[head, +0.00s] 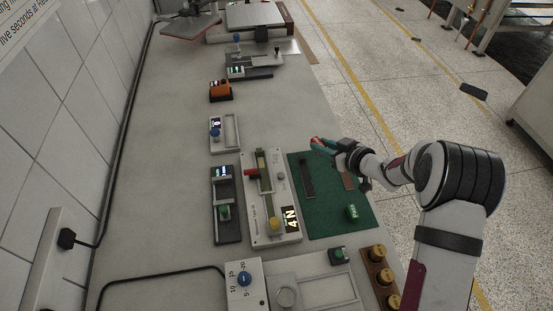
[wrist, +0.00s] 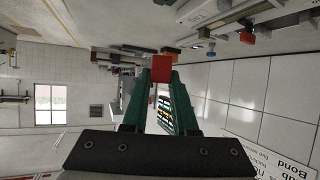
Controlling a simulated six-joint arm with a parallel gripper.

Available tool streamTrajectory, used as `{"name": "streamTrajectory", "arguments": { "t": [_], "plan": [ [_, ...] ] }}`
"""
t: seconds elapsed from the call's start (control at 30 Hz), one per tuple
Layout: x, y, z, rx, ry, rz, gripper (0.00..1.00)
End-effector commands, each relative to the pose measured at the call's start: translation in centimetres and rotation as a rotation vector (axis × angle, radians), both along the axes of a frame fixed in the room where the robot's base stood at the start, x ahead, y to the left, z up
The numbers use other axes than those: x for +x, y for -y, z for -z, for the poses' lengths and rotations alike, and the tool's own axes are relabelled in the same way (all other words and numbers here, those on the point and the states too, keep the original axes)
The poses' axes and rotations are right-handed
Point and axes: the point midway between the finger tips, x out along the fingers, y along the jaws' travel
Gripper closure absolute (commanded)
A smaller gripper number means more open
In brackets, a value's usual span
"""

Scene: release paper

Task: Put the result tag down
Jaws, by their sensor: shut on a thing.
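My gripper (head: 318,143) is shut on a small red tag (wrist: 162,69), which sits between the two green fingertips in the wrist view. In the head view the red tag (head: 316,139) shows only as a small patch at the fingertips, above the far end of the green mat (head: 330,218). Any writing on it cannot be read. A green tag (head: 352,212) with light lettering lies on the near right part of the mat. A dark strip (head: 307,177) lies on the mat's left side, and a brown strip (head: 348,181) shows partly behind my arm.
A pale tester (head: 257,206) with a display reading "4N" stands just left of the mat. Small slider devices (head: 226,209) stand further left. The mat's middle is clear.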

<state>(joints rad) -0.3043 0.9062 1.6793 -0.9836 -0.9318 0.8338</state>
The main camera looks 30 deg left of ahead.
Motion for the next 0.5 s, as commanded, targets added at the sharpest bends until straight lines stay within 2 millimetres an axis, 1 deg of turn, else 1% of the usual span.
{"name": "streamTrajectory", "arguments": {
  "t": [0.07,0.13,0.17,0.2,0.33,0.4,0.5],
  "plan": [
    [0.1,-1.3,-0.1,0.006,-0.007,-0.003,1.00],
    [-0.1,-2.8,0.5,0.007,-0.011,-0.005,1.00],
    [-0.4,-3.6,1.1,0.006,-0.012,-0.006,1.00],
    [-0.7,-4.9,1.8,0.007,-0.012,-0.006,1.00],
    [-1.6,-8.8,4.3,0.006,-0.011,-0.006,1.00],
    [-1.9,-10.5,5.4,0.006,-0.010,-0.004,1.00],
    [-2.2,-12.1,6.3,0.007,-0.008,-0.002,1.00]
  ]
}}
